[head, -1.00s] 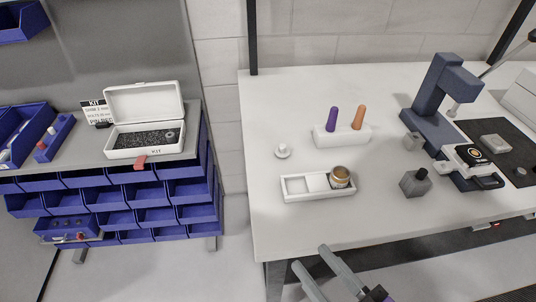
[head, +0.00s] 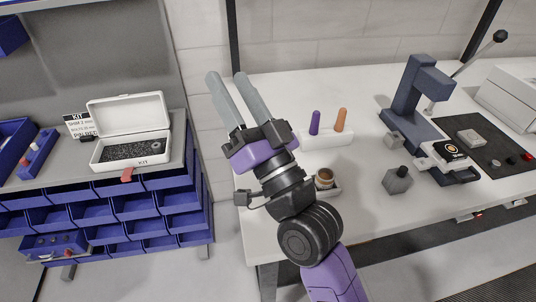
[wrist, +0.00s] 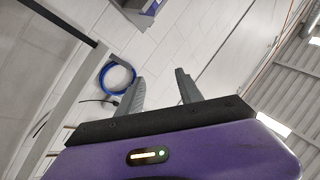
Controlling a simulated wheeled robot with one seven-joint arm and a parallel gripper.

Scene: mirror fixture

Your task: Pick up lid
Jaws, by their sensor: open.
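My gripper (head: 227,76) is raised in front of the table's left side, its two grey fingers apart and pointing up and left. It is empty. In the wrist view my gripper (wrist: 160,75) also shows nothing between its fingers. A small white round knobbed piece, which looks like the lid, stood on the table a second ago; now my arm hides its place. A brown-rimmed round jar (head: 325,178) sits in a white tray (head: 335,188) that is mostly hidden behind my arm. An open white kit box with its hinged cover (head: 128,112) raised stands on the left shelf.
A white holder (head: 328,138) carries a purple handle (head: 315,122) and an orange handle (head: 341,119). A dark blue press (head: 408,95) and a grey block (head: 397,180) stand to the right. Blue bins (head: 135,205) fill the left rack. The table's front middle is clear.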

